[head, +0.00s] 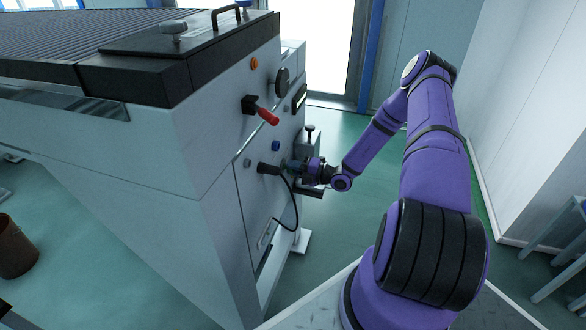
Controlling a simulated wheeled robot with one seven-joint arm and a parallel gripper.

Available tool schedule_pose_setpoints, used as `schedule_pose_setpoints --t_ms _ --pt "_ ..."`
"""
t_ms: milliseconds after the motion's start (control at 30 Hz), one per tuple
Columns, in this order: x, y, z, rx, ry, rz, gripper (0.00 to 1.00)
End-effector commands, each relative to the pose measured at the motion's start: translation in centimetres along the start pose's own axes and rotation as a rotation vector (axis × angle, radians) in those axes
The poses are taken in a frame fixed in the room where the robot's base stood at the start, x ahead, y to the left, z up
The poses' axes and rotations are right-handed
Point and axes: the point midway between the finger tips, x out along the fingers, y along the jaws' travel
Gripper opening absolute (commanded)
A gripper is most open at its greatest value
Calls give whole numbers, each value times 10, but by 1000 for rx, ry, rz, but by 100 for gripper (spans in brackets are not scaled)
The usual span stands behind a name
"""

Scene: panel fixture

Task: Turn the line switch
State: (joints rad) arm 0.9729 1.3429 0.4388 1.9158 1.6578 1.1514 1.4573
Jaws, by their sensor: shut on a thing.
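The side panel (262,130) of a grey cabinet carries several controls. A switch with a red lever handle (266,115) and a black base (249,104) sticks out of it, the handle slanting down to the right. No label is legible, so I cannot tell which control is the line switch. My gripper (289,164) is at the panel, below and to the right of the red handle and apart from it. It is shut on a small part beside the black cable plug (267,169). That part is mostly hidden by the fingers.
A black cable (297,208) loops below my gripper. An orange button (254,64), a black round part (282,82) and a blue button (276,146) are on the panel. A small dark ledge (309,192) is close by.

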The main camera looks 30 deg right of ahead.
Motion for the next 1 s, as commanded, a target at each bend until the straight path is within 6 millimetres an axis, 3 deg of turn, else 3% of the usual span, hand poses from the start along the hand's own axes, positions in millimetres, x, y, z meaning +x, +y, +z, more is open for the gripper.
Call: schedule_pose_setpoints --t_ms 433,467,533,833,1000 --pt "-1 -1 1 7 -3 -3 0" --pt "-1 -1 1 7 -3 -3 24" --pt "-1 -1 1 7 -3 -2 38" --pt "-2 0 0 7 -1 -1 38" --pt "-17 0 1 6 -2 -2 38"
